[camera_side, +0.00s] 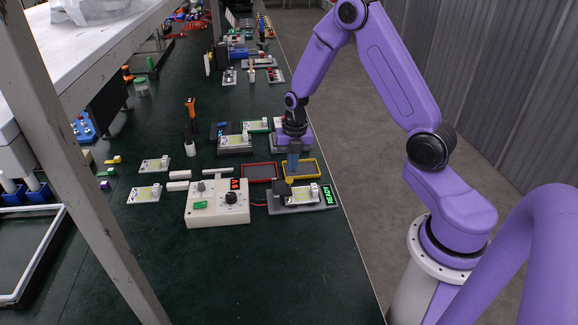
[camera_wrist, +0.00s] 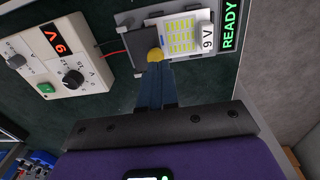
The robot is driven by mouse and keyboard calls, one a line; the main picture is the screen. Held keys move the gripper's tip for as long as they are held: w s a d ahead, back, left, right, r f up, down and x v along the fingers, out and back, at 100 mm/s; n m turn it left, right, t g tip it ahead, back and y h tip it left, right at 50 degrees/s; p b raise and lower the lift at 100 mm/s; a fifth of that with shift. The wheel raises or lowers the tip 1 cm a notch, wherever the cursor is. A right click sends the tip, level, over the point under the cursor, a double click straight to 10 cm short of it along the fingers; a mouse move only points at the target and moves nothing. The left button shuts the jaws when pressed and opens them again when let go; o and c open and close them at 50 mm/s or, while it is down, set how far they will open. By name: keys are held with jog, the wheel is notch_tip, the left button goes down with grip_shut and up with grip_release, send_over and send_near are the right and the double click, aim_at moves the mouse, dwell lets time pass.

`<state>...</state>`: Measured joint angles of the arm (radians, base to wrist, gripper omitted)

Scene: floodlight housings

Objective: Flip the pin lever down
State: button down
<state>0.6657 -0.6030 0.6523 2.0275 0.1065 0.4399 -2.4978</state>
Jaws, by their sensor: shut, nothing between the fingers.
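My gripper (camera_side: 292,174) points down just behind the test fixture in the side view, with its blue fingers together and empty. In the wrist view the fingertips (camera_wrist: 155,64) meet a round yellow knob at the edge of the fixture's dark grey block (camera_wrist: 133,44). The knob (camera_wrist: 155,55) may belong to the pin lever; I cannot tell whether it touches the fingers or how the lever is tilted. The fixture (camera_side: 318,207) holds a board with a yellow panel (camera_wrist: 181,37) and a "9 V" label (camera_wrist: 207,41). The fixture's display (camera_side: 328,195) reads READY in green.
A white power box (camera_side: 217,213) with a dial and red display stands left of the fixture; a red wire (camera_wrist: 113,52) joins them. A red-rimmed tray (camera_side: 260,180) and a yellow-rimmed tray (camera_side: 318,167) lie behind. Loose boards (camera_side: 144,194) lie farther left.

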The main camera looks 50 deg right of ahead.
jog(key=shift+r, duration=0.15)
jog(key=s+d+r, duration=0.7)
jog(key=shift+d+r, duration=0.2)
jog(key=shift+r, duration=0.1)
dwell(0.4)
jog(key=s+a+r+m, duration=0.3)
jog(key=a, duration=0.5)
jog(key=s+a+r+m, duration=0.2)
jog(key=s+a+m, duration=0.15)
jog(key=a, duration=0.45)
jog(key=s+a+r+m, duration=0.1)
jog(key=s+a+m, duration=0.2)
jog(key=s, duration=0.4)
jog(key=s+a+r+m, duration=0.2)
jog(key=s+a+m, duration=0.1)
jog(key=s, duration=0.5)
jog(key=shift+s+r+m, duration=0.15)
jog(key=shift+r+m, duration=0.05)
jog(key=shift+m, duration=0.65)
